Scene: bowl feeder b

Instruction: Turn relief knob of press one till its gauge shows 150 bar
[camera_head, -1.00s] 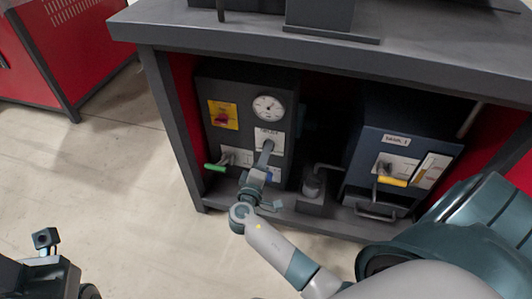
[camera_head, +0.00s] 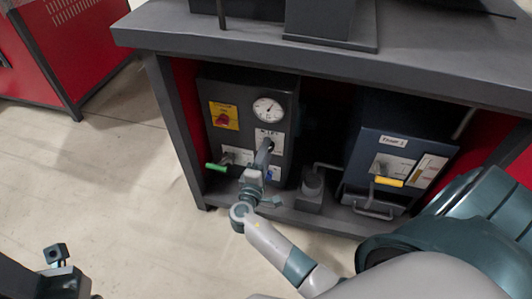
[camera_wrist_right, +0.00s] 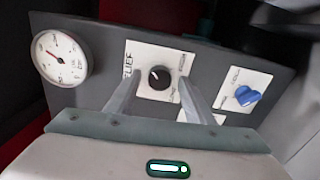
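The round black relief knob (camera_wrist_right: 160,77) sits on a white label plate in the right wrist view. My right gripper (camera_wrist_right: 160,88) is open, with one finger on each side of the knob and gaps showing between. In the head view my right gripper (camera_head: 265,150) reaches the dark panel below the gauge and hides the knob. The white round gauge (camera_head: 267,109) is above it. The gauge (camera_wrist_right: 60,57) also shows at the left of the wrist view; its figures are too small to read. My left gripper (camera_head: 57,255) is at the lower left, away from the panel.
The panel has a yellow plate with a red switch (camera_head: 224,116) and a green-handled lever (camera_head: 217,167). A blue knob (camera_wrist_right: 247,95) is right of the relief knob. A blue unit (camera_head: 395,150) with a yellow handle stands to the right. The grey bench top (camera_head: 300,55) overhangs both.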

